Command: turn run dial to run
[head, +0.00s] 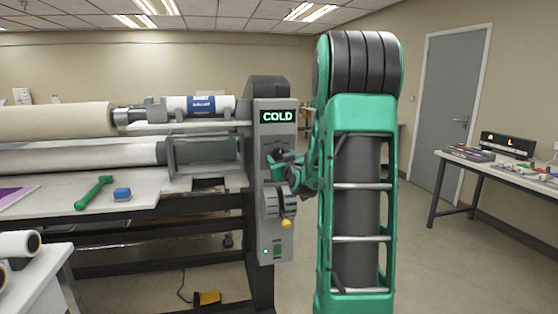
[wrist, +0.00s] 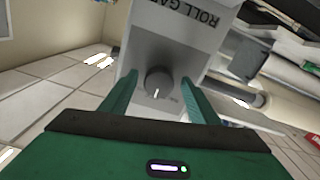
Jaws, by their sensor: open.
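The run dial (wrist: 158,83) is a dark round knob on the grey panel, seen in the wrist view. A short white mark on its face points toward the bottom of that picture. My gripper (wrist: 160,97) is open, its two green fingers on either side of the dial with a gap visible at each side. Small lettering beside the dial is too faint to read. In the head view my gripper (head: 285,163) is at the front of the control panel (head: 264,215), below the lit COLD display (head: 278,116), and largely hides the dial.
A green tool (head: 94,193) and blue block (head: 122,194) lie on the laminator table. A side table (head: 510,173) stands at right.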

